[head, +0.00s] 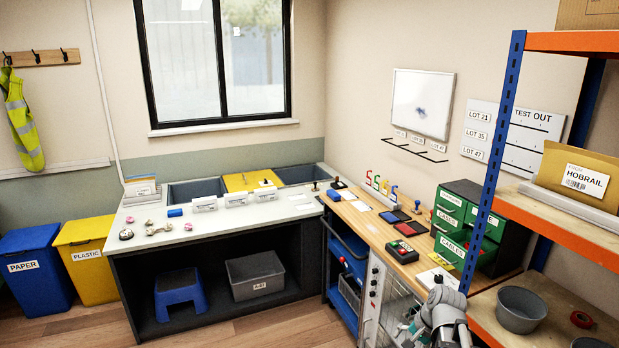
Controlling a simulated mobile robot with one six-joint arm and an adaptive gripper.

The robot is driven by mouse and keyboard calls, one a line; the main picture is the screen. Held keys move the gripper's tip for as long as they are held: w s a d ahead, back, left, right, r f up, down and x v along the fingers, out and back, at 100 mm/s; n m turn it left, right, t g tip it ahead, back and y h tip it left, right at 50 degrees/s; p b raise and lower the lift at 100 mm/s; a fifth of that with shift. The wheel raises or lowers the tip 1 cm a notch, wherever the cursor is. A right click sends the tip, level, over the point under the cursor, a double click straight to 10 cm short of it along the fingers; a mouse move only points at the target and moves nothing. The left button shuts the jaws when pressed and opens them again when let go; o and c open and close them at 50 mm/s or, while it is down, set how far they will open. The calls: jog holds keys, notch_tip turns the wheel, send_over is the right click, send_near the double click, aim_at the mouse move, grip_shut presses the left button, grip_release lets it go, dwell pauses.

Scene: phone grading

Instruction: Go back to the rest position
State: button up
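My gripper (447,308) shows at the bottom right of the head view, in front of the wooden bench (372,222) and close to the orange-edged shelf rack. It is small and partly cut off by the lower edge, so whether its fingers are open or shut is not clear. I cannot make out anything held in it. No phone can be told for certain among the small items on the bench.
The rack's orange shelf (580,235) and blue post (492,150) stand close right of my gripper. A grey bowl (520,310) sits on the lower shelf. Green drawers (458,215) stand on the bench. Floor (240,322) is free in front of the grey counter (265,220).

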jog(key=s+a+f+n+g+h, duration=0.1)
jog(key=s+a+n+h, duration=0.2)
jog(key=s+a+n, duration=0.2)
jog(key=shift+s+a+n+g+h, duration=0.3)
jog(key=shift+s+a+n+g, duration=0.1)
jog(key=shift+a+n, duration=1.55)
jog(key=shift+c, duration=0.3)
